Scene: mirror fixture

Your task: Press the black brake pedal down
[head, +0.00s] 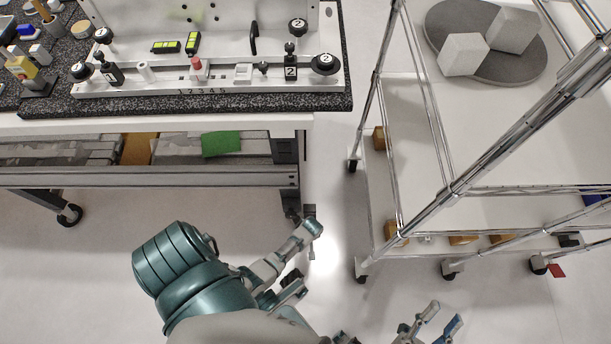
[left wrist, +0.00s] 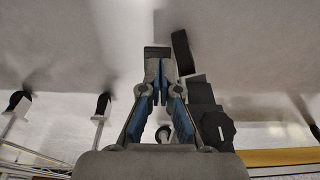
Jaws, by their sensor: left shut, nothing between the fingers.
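A caster (head: 290,214) stands under the right leg of the bench. A small dark tab (head: 310,210) beside it looks like the brake pedal, but it is small and partly covered. In the left wrist view a slim black bar (left wrist: 182,50) shows just beyond the fingers; I cannot tell for sure that it is the pedal. My left gripper (head: 312,229) is low beside the caster, shut and empty; its closed fingers show in the left wrist view (left wrist: 158,82). I cannot tell whether it touches the pedal. My right gripper (head: 438,320) is open and empty at the bottom, away from the bench.
The bench (head: 250,122) with a fixture board (head: 215,85) is above the caster. A wheeled wire cart (head: 400,130) stands to the right, its casters close by. Pale floor (head: 110,270) is clear at left. A green piece (head: 221,144) lies on the lower shelf.

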